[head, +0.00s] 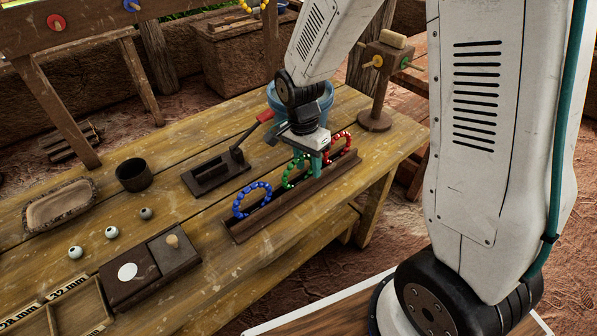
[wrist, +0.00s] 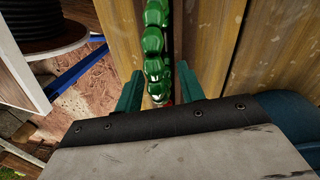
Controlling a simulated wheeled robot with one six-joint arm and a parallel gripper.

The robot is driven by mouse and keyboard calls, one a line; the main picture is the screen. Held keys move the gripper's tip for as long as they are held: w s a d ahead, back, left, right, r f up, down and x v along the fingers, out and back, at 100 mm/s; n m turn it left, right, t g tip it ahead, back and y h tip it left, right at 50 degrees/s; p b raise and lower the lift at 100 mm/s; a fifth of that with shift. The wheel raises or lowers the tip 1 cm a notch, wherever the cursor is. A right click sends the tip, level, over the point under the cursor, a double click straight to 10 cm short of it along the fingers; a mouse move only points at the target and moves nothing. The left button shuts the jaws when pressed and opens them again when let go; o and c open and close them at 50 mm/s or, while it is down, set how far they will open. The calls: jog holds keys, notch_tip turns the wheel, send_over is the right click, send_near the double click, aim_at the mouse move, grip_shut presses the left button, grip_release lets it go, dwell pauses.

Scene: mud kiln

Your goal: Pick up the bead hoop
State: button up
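Three bead hoops stand upright in a row in a long dark wooden rack (head: 262,222) on the bench: a blue hoop (head: 236,205), a green hoop (head: 287,180) and a red hoop (head: 346,142). My gripper (head: 308,168) points down at the green hoop, and its teal fingers hide part of that hoop. In the wrist view, the green beads (wrist: 156,45) run between the two fingers of my gripper (wrist: 158,88), with a gap on each side. My gripper is open, and the lower part of the hoop is hidden.
A dark press with a red-handled lever (head: 215,175) stands left of the rack. A dark cup (head: 134,175), a tray (head: 60,205) and small balls lie farther left.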

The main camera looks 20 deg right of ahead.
grip_shut()
jog(key=shift+r, duration=0.15)
